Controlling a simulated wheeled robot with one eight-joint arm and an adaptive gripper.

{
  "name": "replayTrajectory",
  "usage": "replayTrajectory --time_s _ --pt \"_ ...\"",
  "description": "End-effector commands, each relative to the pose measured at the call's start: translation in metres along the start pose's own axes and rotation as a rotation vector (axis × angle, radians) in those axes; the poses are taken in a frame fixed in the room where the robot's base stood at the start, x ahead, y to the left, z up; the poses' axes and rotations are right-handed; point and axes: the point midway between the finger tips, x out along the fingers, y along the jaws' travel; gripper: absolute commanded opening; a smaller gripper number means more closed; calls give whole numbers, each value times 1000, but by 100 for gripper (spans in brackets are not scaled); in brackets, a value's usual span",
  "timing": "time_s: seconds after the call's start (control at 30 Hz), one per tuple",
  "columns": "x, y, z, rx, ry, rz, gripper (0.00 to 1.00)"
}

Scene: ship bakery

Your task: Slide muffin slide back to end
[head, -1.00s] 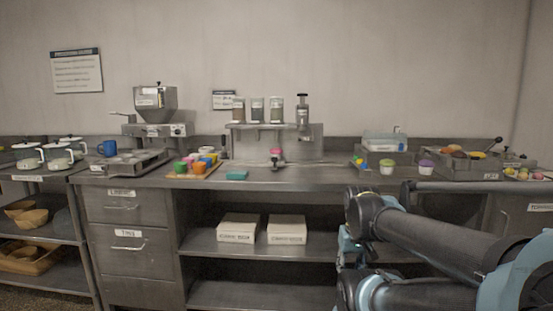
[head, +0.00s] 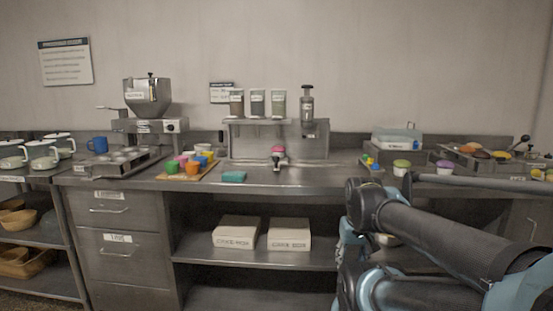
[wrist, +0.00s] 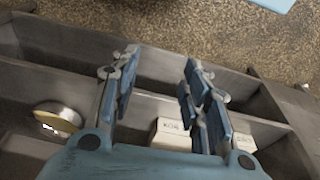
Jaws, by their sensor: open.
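A muffin with a pinkish top (head: 278,152) sits at the middle of the counter, in front of the metal dispenser stand (head: 240,140). A low metal strip or slide seems to lie under and beside it; its exact shape is too small to tell. My gripper (wrist: 160,68) shows in the wrist view with its blue-padded fingers apart and nothing between them. It is over the shelf area below the counter, away from the muffin. In the head view my arm is at the right front and the gripper's tips are not visible.
A wooden board with several coloured cups (head: 190,170) and a teal block (head: 233,176) lie left of the muffin. A muffin tin (head: 118,165) stands farther left. Green (head: 401,167) and purple (head: 444,167) cupcakes stand right.

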Motion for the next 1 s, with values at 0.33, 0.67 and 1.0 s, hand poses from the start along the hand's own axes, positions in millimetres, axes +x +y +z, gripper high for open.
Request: replayTrajectory --time_s 0.33,0.67,1.0 --pt "-81 -18 -83 -137 34 -45 46" --pt "-181 -64 -215 -347 86 -111 46" --pt "-262 -128 -343 -555 146 -175 46"
